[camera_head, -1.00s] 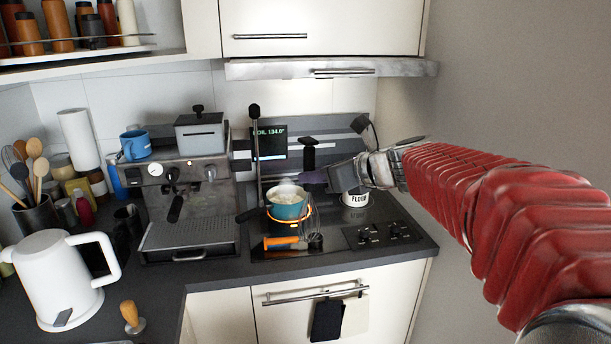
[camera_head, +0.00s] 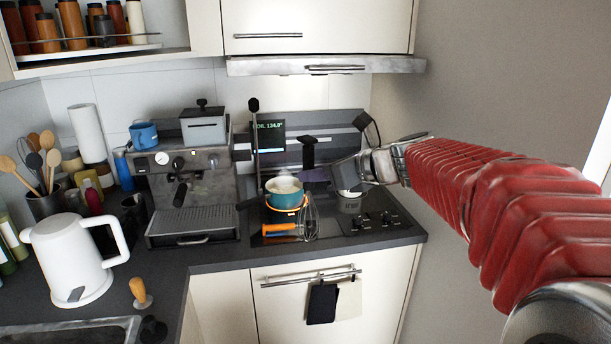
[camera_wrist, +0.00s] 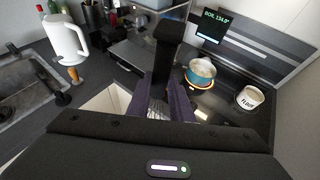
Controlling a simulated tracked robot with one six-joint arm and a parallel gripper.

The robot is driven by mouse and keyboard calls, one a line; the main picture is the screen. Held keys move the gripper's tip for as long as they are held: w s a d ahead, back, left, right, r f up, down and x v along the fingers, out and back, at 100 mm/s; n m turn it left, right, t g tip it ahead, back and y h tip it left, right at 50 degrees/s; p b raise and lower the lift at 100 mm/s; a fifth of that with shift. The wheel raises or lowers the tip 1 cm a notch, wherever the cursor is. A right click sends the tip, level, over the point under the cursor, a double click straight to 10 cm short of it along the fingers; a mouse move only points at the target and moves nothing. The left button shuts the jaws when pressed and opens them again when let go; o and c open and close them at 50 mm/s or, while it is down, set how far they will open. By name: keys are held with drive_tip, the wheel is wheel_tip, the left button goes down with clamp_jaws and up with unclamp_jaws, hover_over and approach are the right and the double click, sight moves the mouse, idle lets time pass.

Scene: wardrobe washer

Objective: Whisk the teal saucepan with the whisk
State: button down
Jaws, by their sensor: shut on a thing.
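The teal saucepan (camera_head: 284,191) stands on the glowing hob ring, with pale contents inside; it also shows in the wrist view (camera_wrist: 201,72). My gripper (camera_head: 313,176) is shut on the whisk's black handle (camera_head: 308,150). The whisk hangs roughly upright, its wire loops (camera_head: 310,218) just in front and to the right of the saucepan, outside it. In the wrist view, the handle (camera_wrist: 168,50) rises between my gripper's purple fingers (camera_wrist: 166,103), and the wires are mostly hidden.
The coffee machine (camera_head: 190,190) is left. A white kettle (camera_head: 70,260) stands on the left counter.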

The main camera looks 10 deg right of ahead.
sight(315, 215)
drive_tip(key=shift+a+f, duration=0.1)
drive_tip(key=shift+a, duration=0.05)
drive_tip(key=shift+m+h, duration=0.4)
drive_tip(key=f, duration=1.1)
drive_tip(key=shift+w, duration=0.25)
drive_tip(key=s+f+m+h, duration=0.2)
drive_tip(key=s+f, duration=0.2)
drive_tip(key=f, duration=1.2)
drive_tip(key=shift+s+f+t+h, duration=0.2)
drive_tip(key=shift+f+t+h, duration=0.1)
drive_tip(key=shift+f, duration=0.1)
drive_tip(key=shift+r+g, duration=0.1)
drive_tip(key=shift+g, duration=0.3)
